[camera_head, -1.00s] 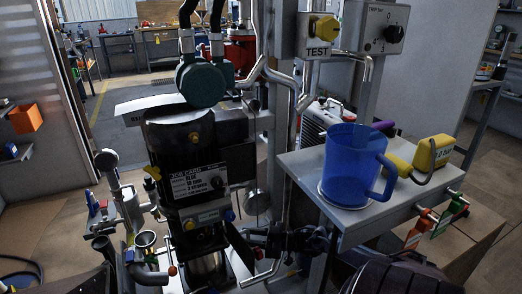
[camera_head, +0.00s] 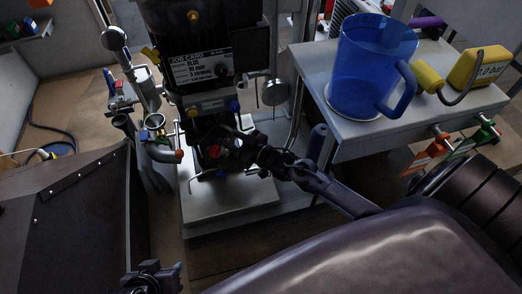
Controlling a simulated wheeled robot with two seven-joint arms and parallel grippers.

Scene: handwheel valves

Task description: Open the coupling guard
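A dark upright machine (camera_head: 206,25) with a job card (camera_head: 200,68) on its front stands left of centre. I cannot tell for certain which of its parts is the coupling guard. Its lower section (camera_head: 207,134), below a small label and blue knob, is partly hidden by my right gripper (camera_head: 232,150). That gripper reaches in from the right, at or just in front of this section; contact and finger opening are unclear in the dark. A red part shows beside its fingers. My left gripper (camera_head: 152,280) is at the bottom edge, partly cut off, away from the machine.
A blue jug (camera_head: 368,68) stands on a grey bench (camera_head: 318,62) at right. A yellow pressure device (camera_head: 480,67) and orange and green tags (camera_head: 418,160) are beside it. Pipes and a gauge (camera_head: 114,38) stand left of the machine. A dark panel (camera_head: 70,215) fills the lower left.

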